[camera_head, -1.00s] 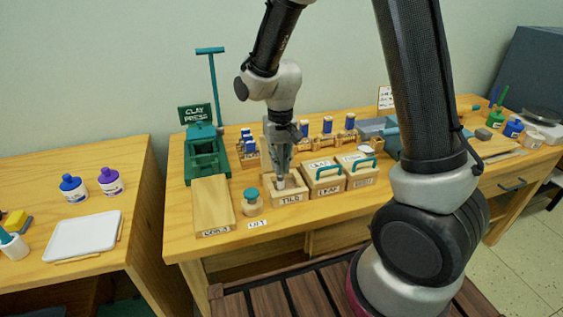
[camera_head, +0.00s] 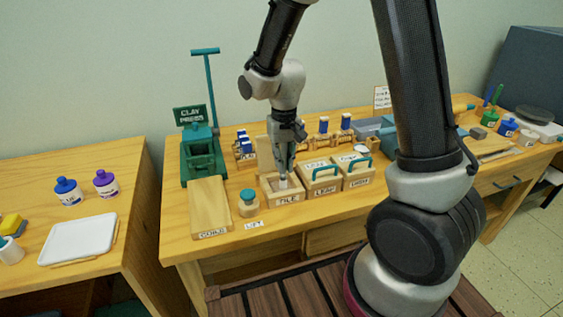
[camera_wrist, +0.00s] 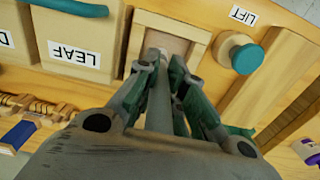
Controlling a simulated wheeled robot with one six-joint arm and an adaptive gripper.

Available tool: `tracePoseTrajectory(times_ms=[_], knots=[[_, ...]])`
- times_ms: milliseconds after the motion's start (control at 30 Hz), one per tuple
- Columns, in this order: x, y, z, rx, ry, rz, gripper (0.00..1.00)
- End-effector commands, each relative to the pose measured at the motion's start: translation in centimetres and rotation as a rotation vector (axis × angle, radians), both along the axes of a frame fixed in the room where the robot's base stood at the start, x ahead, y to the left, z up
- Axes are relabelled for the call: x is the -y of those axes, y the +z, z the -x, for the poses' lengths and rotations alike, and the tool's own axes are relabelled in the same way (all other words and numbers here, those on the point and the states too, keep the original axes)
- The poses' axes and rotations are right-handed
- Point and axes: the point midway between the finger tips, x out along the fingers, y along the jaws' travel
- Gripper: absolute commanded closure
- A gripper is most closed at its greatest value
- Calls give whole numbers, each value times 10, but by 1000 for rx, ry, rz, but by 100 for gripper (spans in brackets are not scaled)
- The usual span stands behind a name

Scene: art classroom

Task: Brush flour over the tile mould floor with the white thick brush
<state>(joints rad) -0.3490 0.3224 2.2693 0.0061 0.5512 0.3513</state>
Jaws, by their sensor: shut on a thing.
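The tile mould (camera_head: 298,197), an open wooden box labelled TILE, stands on the main table. It also shows in the wrist view (camera_wrist: 200,36), with its pale floor partly visible. My gripper (camera_head: 283,172) points down over it, shut on the white thick brush (camera_head: 283,184). The brush's pale lower end is inside the mould. The wrist view shows my gripper's fingers (camera_wrist: 168,75) on either side of the brush, hiding much of it. I cannot tell whether the brush touches the floor, and no flour can be made out.
The lidded LEAF box (camera_head: 321,180) stands close on the right, with another handled box (camera_head: 357,173) beyond it. The green clay press (camera_head: 201,160) stands behind.

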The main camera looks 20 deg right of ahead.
Motion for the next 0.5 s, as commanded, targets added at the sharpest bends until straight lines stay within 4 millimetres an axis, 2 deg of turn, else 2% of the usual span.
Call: tracePoseTrajectory(times_ms=[200,500], knots=[[7,-1,0,0,0,0,100],[7,-1,0,0,1,0,100]])
